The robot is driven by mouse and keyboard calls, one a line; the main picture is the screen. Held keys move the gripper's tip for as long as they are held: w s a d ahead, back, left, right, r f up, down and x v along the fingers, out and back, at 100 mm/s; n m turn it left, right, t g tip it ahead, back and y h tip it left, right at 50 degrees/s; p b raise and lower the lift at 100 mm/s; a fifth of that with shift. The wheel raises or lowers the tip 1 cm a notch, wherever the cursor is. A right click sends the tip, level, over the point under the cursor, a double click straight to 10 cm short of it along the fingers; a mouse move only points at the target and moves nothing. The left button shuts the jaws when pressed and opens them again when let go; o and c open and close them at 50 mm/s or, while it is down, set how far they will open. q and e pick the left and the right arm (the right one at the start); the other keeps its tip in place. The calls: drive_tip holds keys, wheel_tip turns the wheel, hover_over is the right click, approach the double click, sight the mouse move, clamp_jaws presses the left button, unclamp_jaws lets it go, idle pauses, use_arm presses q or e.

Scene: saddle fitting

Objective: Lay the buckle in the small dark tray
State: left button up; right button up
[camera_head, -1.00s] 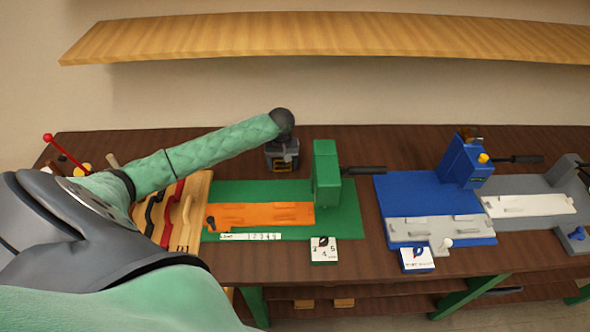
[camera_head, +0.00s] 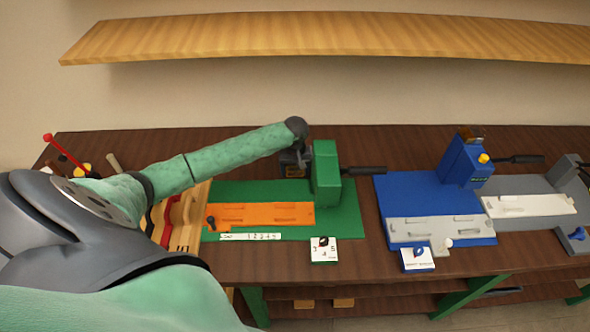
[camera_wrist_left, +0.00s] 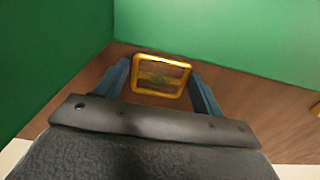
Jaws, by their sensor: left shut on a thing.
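The buckle (camera_wrist_left: 160,77) is a gold rectangular frame with a bar across it. In the left wrist view it sits between the two blue-grey fingers of my left gripper (camera_wrist_left: 158,80), which is shut on it. In the head view my left gripper (camera_head: 294,165) is behind the green mat, just left of the green press, and its fingertips are hard to make out. I cannot make out the small dark tray in either view. My right gripper is not in view.
The green press (camera_head: 326,172) stands close to the right of my left gripper. An orange plate (camera_head: 260,214) lies on the green mat (camera_head: 350,225). A blue press (camera_head: 464,165) stands farther right. A wooden shelf (camera_head: 330,36) hangs above. Brown tabletop (camera_head: 345,150) lies bare behind the mats.

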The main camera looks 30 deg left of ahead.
use_arm(q)
drive_tip(key=o, duration=1)
drive_tip(key=shift+f, duration=0.1)
